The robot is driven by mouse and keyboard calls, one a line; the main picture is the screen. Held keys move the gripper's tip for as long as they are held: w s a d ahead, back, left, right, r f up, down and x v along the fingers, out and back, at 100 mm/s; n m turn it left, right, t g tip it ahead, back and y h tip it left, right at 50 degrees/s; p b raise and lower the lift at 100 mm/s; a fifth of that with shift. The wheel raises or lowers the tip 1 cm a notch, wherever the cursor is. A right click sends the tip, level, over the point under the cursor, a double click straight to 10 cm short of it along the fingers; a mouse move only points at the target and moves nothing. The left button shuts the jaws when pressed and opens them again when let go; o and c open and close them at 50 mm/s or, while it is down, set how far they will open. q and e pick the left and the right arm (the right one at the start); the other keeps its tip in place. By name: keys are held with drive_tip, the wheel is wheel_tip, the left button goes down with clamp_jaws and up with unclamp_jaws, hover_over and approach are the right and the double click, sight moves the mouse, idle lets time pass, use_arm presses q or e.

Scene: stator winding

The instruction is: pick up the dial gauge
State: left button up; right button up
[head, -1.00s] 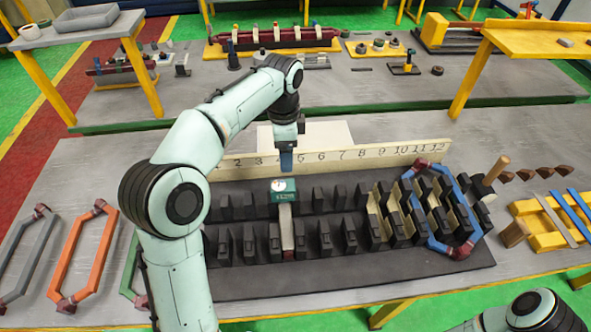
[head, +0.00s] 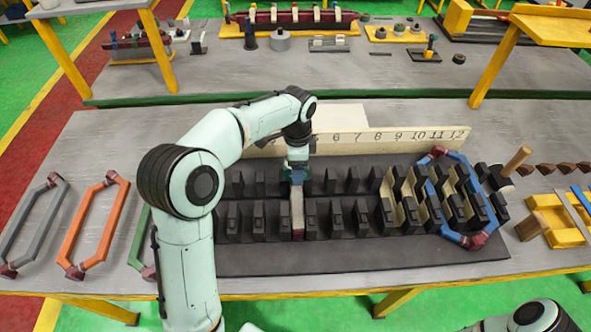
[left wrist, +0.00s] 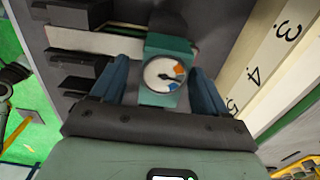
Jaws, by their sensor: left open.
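The dial gauge (left wrist: 165,76) has a teal body and a round white face with a dark needle and orange and blue marks. In the left wrist view it sits between the two blue fingers of my left gripper (left wrist: 160,82). The fingers are spread, with a finger on each side of the gauge; contact cannot be told. In the head view my left gripper (head: 298,172) is down at the gauge and hides most of it. A pale bar (head: 297,212) runs from there between the black blocks. My right gripper is out of view.
Rows of black blocks (head: 335,218) stand close on both sides. A numbered board (head: 400,140) rises behind them. A blue coil (head: 432,190) lies around blocks at the right. Grey (head: 28,215) and orange (head: 88,228) coils lie at the left.

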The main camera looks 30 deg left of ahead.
use_arm(q)
drive_tip(key=shift+w+f, duration=0.1)
drive_tip(key=shift+f, duration=0.2)
drive_tip(key=c, duration=1)
drive_tip(key=shift+c, duration=0.2)
wheel_tip(320, 180, up, 25)
drive_tip(key=p, duration=0.3)
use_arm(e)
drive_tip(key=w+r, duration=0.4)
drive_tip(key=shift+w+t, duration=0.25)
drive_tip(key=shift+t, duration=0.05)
